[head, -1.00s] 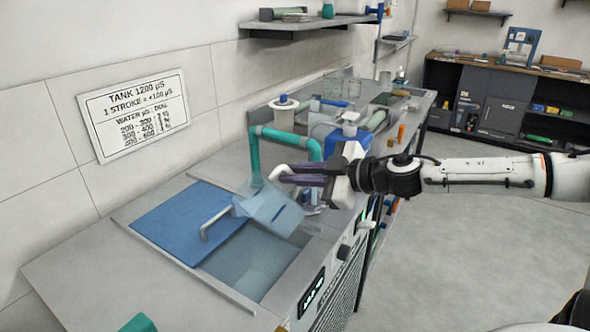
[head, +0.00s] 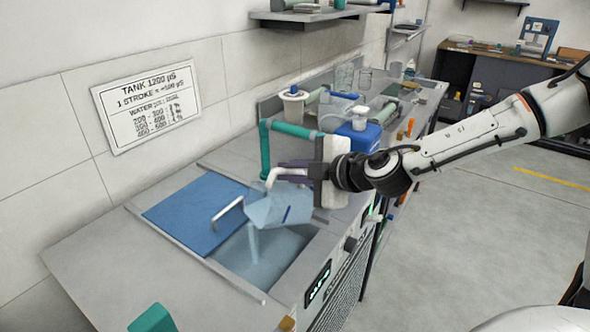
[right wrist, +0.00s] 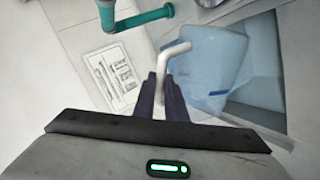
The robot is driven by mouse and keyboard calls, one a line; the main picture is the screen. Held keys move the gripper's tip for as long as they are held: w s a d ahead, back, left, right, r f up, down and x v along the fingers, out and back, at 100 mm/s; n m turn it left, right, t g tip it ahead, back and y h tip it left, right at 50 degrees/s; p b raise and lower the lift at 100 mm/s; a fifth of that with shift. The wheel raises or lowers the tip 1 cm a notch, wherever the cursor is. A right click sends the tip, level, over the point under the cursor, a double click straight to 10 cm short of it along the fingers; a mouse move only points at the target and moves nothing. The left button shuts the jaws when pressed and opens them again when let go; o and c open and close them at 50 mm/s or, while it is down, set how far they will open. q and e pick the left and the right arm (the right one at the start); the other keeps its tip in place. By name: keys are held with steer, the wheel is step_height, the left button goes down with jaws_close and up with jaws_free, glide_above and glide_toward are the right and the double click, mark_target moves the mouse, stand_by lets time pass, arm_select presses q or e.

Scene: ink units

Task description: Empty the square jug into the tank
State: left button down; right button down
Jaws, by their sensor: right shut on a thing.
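The square jug (head: 280,205) is translucent pale blue with a dark blue mark and a white handle. My right gripper (head: 283,173) is shut on its handle and holds it tilted over the open part of the tank (head: 262,268). A pale stream falls from the jug's lower left into the tank. In the right wrist view the fingers (right wrist: 163,100) close around the white handle (right wrist: 172,52), with the jug (right wrist: 205,65) to the right. A blue lid (head: 190,213) with a white handle covers the tank's left part. My left gripper is not in view.
A teal pipe (head: 265,150) rises close behind the jug and bends right. A blue container with a white cap (head: 360,122) stands behind my gripper. A wall sign (head: 148,108) hangs at left. The counter's front left (head: 95,265) is mostly clear.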

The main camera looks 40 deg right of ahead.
mark_target(272, 186)
steer(key=shift+a+f+n+h+b, duration=0.2)
steer(key=shift+a+n+b, duration=0.1)
steer(key=shift+a, duration=0.15)
steer(key=shift+a+f+n+h+b, duration=0.1)
steer(key=shift+a+n+h+b, duration=0.15)
steer(key=shift+a, duration=0.2)
steer(key=shift+a+f+n+h+b, duration=0.4)
steer(key=shift+a+b, duration=0.25)
steer(key=shift+b, duration=0.1)
steer(key=shift+a+f+n+h+b, duration=0.25)
steer(key=shift+a+n+b, duration=0.1)
steer(key=shift+a+b, duration=0.35)
steer(key=shift+w+a+r+n+h+b, duration=0.1)
steer(key=shift+a+r+n+h+b, duration=0.2)
steer(key=shift+a, duration=0.35)
steer(key=shift+a+r+n+h+b, duration=0.2)
steer(key=shift+a+n+h, duration=0.2)
steer(key=shift+a, duration=0.4)
steer(key=shift+r, duration=0.1)
